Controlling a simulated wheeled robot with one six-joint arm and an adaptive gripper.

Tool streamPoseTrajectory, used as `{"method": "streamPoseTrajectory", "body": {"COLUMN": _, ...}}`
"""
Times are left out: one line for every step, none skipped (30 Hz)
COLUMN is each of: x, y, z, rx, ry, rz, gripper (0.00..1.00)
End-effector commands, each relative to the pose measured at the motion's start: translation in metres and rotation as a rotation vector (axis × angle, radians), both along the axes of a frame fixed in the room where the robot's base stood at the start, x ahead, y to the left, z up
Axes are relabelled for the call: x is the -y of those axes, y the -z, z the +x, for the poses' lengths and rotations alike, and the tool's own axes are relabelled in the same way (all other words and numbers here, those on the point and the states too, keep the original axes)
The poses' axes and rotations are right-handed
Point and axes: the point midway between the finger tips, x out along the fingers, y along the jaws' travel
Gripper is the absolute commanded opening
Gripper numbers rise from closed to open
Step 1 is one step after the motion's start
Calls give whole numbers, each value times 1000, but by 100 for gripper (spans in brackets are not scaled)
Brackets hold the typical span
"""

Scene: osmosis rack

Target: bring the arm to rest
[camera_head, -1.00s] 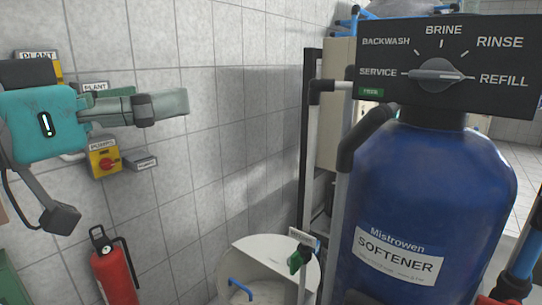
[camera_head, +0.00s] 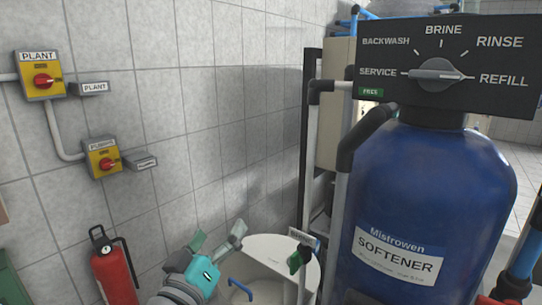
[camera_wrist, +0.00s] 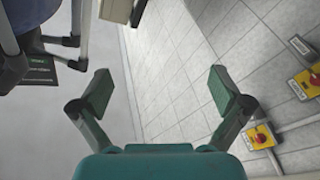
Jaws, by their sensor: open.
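My gripper (camera_head: 218,240) is low in the head view, in front of the tiled wall and just left of the white tub. Its teal body points up and to the right. In the wrist view my gripper (camera_wrist: 163,95) shows two fingers spread wide apart with nothing between them. Beyond the fingers lie the tiled wall and a pale floor.
A blue softener tank (camera_head: 425,205) with a black dial panel (camera_head: 450,65) stands at right. A white tub (camera_head: 275,252) and green valve handle (camera_head: 296,260) are near my gripper. Yellow switch boxes (camera_head: 40,80) and a fire extinguisher (camera_head: 113,270) are at left.

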Motion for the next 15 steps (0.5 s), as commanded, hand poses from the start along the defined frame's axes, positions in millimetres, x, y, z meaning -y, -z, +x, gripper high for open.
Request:
{"method": "streamPoseTrajectory", "body": {"x": 9, "y": 24, "z": 2, "rx": -19, "ry": -18, "rz": -24, "gripper": 100}}
{"method": "streamPoseTrajectory", "body": {"x": 13, "y": 36, "z": 3, "rx": -27, "ry": -30, "rz": -37, "gripper": 100}}
{"method": "streamPoseTrajectory", "body": {"x": 19, "y": 51, "z": 4, "rx": -39, "ry": -48, "rz": -51, "gripper": 100}}
{"method": "streamPoseTrajectory", "body": {"x": 24, "y": 63, "z": 4, "rx": -49, "ry": -62, "rz": -61, "gripper": 100}}
{"method": "streamPoseTrajectory", "body": {"x": 28, "y": 75, "z": 4, "rx": -57, "ry": -75, "rz": -71, "gripper": 100}}
{"method": "streamPoseTrajectory", "body": {"x": 34, "y": 91, "z": 3, "rx": -71, "ry": -93, "rz": -82, "gripper": 100}}
{"method": "streamPoseTrajectory", "body": {"x": 40, "y": 103, "z": 2, "rx": -81, "ry": -106, "rz": -88, "gripper": 100}}
{"method": "streamPoseTrajectory", "body": {"x": 44, "y": 114, "z": 0, "rx": -90, "ry": -119, "rz": -96, "gripper": 100}}
{"method": "streamPoseTrajectory", "body": {"x": 51, "y": 129, "z": -3, "rx": -105, "ry": -136, "rz": -104, "gripper": 100}}
{"method": "streamPoseTrajectory", "body": {"x": 57, "y": 140, "z": -5, "rx": -116, "ry": -149, "rz": -109, "gripper": 100}}
{"method": "streamPoseTrajectory", "body": {"x": 62, "y": 151, "z": -8, "rx": -124, "ry": -163, "rz": -114, "gripper": 100}}
{"method": "streamPoseTrajectory", "body": {"x": 69, "y": 165, "z": -12, "rx": -139, "ry": -179, "rz": -118, "gripper": 100}}
{"method": "streamPoseTrajectory", "body": {"x": 74, "y": 176, "z": -15, "rx": -149, "ry": -191, "rz": -121, "gripper": 100}}
{"method": "streamPoseTrajectory", "body": {"x": 80, "y": 186, "z": -19, "rx": -159, "ry": -204, "rz": -123, "gripper": 100}}
{"method": "streamPoseTrajectory", "body": {"x": 87, "y": 200, "z": -24, "rx": -174, "ry": -220, "rz": -124, "gripper": 100}}
